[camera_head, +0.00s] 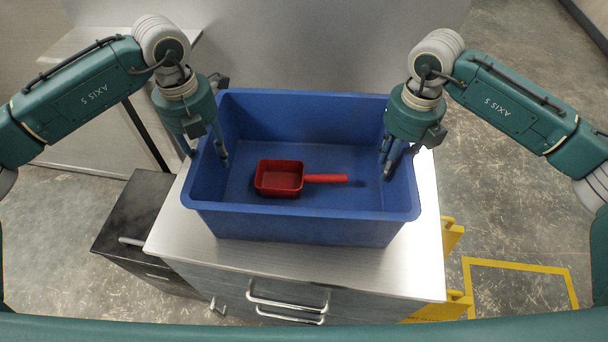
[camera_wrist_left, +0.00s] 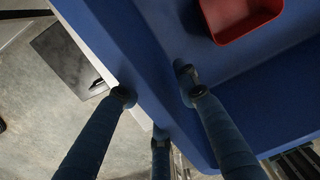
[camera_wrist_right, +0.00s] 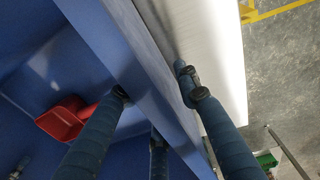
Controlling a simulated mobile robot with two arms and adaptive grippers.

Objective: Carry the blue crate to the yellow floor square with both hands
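The blue crate (camera_head: 300,228) sits upright on a metal-topped cabinet, with a red scoop (camera_head: 280,178) lying inside. My left gripper (camera_head: 207,157) is at the crate's left wall. In the left wrist view (camera_wrist_left: 154,88) its fingers are apart, on either side of the wall's rim. My right gripper (camera_head: 388,163) is at the right wall. In the right wrist view (camera_wrist_right: 154,88) its fingers also straddle the rim, apart. Neither looks clamped on the wall. The yellow floor square (camera_head: 515,265) is a taped outline on the floor at lower right, partly cut off by my body.
The crate covers most of the cabinet top (camera_head: 290,258); a bare strip shows in front. A dark low cabinet (camera_head: 130,215) stands at left. Yellow objects (camera_head: 452,236) stand against the cabinet's right side, near the square. A grey panel is behind. Floor at right looks open.

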